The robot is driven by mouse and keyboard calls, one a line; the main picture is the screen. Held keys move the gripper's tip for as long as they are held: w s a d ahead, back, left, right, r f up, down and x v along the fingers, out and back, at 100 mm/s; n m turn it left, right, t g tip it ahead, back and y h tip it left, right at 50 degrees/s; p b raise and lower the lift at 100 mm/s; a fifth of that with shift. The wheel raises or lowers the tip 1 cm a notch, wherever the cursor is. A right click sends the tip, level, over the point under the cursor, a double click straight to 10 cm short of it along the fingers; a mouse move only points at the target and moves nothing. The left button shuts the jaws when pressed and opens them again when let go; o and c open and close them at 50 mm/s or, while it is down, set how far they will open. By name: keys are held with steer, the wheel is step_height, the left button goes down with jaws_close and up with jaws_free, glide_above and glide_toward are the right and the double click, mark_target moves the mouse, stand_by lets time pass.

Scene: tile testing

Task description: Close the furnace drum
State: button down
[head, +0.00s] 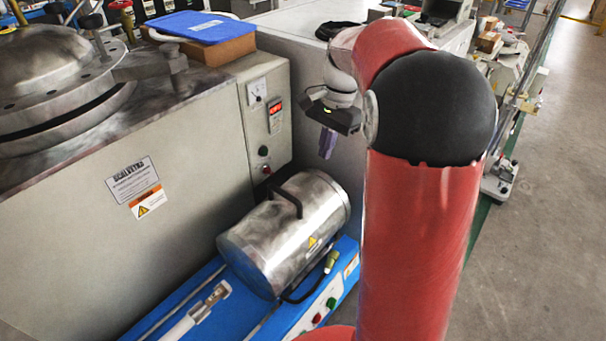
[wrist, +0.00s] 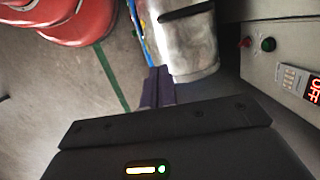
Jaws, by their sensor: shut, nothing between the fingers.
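The furnace drum (head: 285,235) is a shiny metal cylinder lying on its side on a blue base, with a black curved handle (head: 291,200) on top and a yellow warning label. I cannot tell from its shell whether it is open or closed. My gripper (head: 326,154) is shut and empty, its purple fingers pointing down, above and behind the drum's right end in the head view. In the wrist view the shut fingers (wrist: 160,72) overlap the edge of the drum (wrist: 190,45) in the picture; no contact is clear. The handle (wrist: 186,11) shows at the top edge there.
The blue base (head: 345,272) carries a green and a red button, and a pale rod lies on it. A grey cabinet (head: 200,165) with buttons and a display stands left of the drum. A grey box (head: 280,80) stands behind. Open floor (head: 545,220) lies to the right.

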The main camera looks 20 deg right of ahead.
steer(key=shift+m, duration=0.5)
steer(key=x, duration=0.3)
steer(key=w+b+x, duration=0.1)
steer(key=x, duration=0.3)
steer(key=d+b+x, duration=0.1)
steer(key=x, duration=0.3)
steer(key=shift+w+f, duration=0.25)
steer(key=shift+w, duration=0.15)
steer(key=shift+s+a, duration=0.3)
steer(key=shift+a, duration=0.25)
steer(key=shift+s+a, duration=0.25)
steer(key=shift+a, duration=0.3)
steer(key=shift+s+a+f, duration=0.1)
steer(key=shift+s+a, duration=0.2)
steer(key=shift+a, duration=0.35)
steer(key=s+a+p, duration=0.1)
steer(key=s+a, duration=0.6)
steer(key=a, duration=0.4)
steer(key=s+a+p, duration=0.1)
steer(key=s+a, duration=0.7)
steer(key=a, duration=0.4)
steer(key=shift+s+a+p, duration=0.2)
steer(key=shift+a+p, duration=0.05)
steer(key=shift+p, duration=0.05)
